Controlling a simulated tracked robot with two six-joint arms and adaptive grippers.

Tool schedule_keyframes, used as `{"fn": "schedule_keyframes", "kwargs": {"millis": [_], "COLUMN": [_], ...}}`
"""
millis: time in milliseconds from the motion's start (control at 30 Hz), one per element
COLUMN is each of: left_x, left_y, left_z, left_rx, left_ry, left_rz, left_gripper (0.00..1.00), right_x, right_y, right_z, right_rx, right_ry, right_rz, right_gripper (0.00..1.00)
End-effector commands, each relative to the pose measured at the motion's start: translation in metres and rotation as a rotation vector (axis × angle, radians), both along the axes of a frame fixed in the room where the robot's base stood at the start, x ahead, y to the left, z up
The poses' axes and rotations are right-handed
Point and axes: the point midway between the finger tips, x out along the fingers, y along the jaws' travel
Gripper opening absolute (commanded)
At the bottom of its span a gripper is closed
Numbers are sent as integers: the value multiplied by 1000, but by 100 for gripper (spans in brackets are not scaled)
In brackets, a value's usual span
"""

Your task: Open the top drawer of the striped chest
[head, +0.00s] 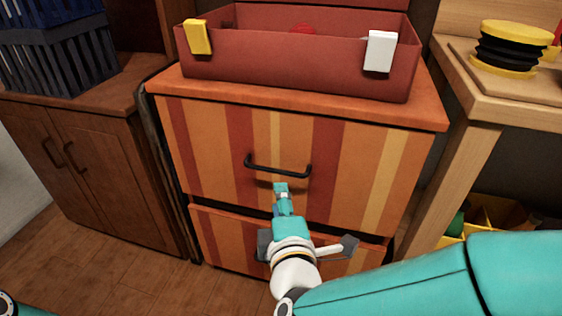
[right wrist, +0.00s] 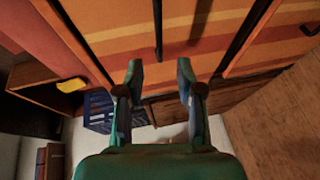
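The striped chest (head: 350,113) stands in the middle of the head view, with orange, red and yellow vertical stripes. Its top drawer (head: 215,150) looks shut, with a black bar handle (head: 278,170) across its middle. My right gripper (head: 282,188) is just below and in front of that handle in the head view. In the right wrist view my right gripper (right wrist: 159,72) has its two fingers apart with nothing between the tips. The handle (right wrist: 158,30) shows there as a dark bar ahead, lined up with the gap. My left gripper is not in view.
A red open box (head: 300,60) with yellow and white clips sits on the chest. The lower drawer (head: 225,235) is partly hidden by my right arm. A brown cabinet (head: 90,170) stands left and a wooden table (head: 480,95) right. Wooden floor (head: 90,275) is clear in front.

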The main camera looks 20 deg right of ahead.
Motion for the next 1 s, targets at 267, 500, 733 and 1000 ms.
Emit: {"fn": "schedule_keyframes", "kwargs": {"millis": [267,500,733,1000], "left_x": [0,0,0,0], "left_y": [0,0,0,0], "left_z": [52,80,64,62], "left_rx": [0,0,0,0], "left_ry": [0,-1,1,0], "left_rz": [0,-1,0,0], "left_gripper": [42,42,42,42], "right_x": [32,61,97,110], "right_y": [-7,-14,-20,-23], "right_z": [0,-10,-20,-21], "right_rx": [-3,3,5,3], "right_ry": [8,5,0,1], "right_rz": [-3,-5,-3,-1], "right_gripper": [37,37,37,37]}}
